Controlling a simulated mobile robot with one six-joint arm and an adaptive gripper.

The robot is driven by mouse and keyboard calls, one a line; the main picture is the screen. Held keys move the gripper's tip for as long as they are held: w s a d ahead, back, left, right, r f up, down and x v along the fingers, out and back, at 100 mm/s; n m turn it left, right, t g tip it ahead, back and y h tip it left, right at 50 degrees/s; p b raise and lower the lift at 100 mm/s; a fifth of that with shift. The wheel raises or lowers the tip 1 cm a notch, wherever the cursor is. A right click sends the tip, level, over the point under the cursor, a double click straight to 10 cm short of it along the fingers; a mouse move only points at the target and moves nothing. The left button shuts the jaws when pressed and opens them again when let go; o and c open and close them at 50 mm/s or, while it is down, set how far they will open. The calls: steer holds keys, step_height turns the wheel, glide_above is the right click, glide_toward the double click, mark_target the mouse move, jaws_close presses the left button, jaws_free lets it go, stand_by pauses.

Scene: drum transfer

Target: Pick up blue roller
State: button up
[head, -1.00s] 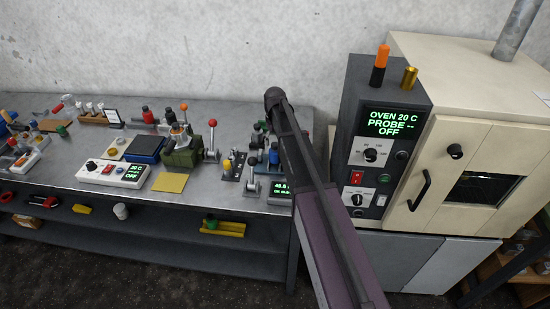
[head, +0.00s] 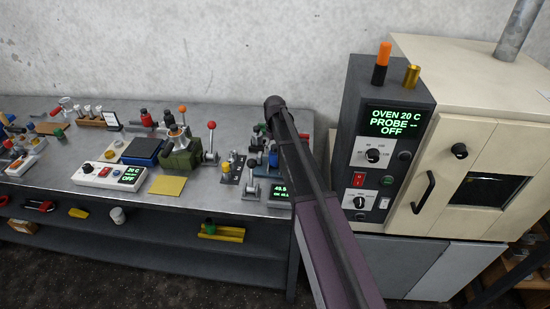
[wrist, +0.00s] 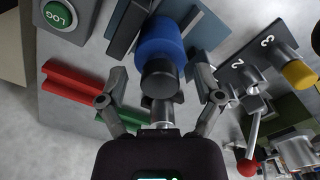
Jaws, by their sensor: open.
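The blue roller (wrist: 160,42) shows in the wrist view as a blue cylinder with a dark end facing the camera. It lies between dark blocks on a grey-blue holder (wrist: 208,28). My gripper (wrist: 160,92) is open, with one finger on each side of the roller's dark near end. I see no finger clearly touching it. In the head view a small blue piece (head: 273,159) near the bench's right end looks like the roller. My arm hides my gripper there.
A red rail (wrist: 75,90) and a green LOG button (wrist: 58,14) lie left in the wrist view. A lever with a red knob (wrist: 247,167) and a numbered plate (wrist: 258,62) are on the right. The oven (head: 450,150) stands right of the bench (head: 215,196).

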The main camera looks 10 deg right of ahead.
jaws_close()
steer(key=shift+r, duration=0.2)
stand_by(0.3)
step_height(320, 180, up, 10)
steer(key=p, duration=1)
steer(key=shift+f, duration=0.2)
stand_by(0.4)
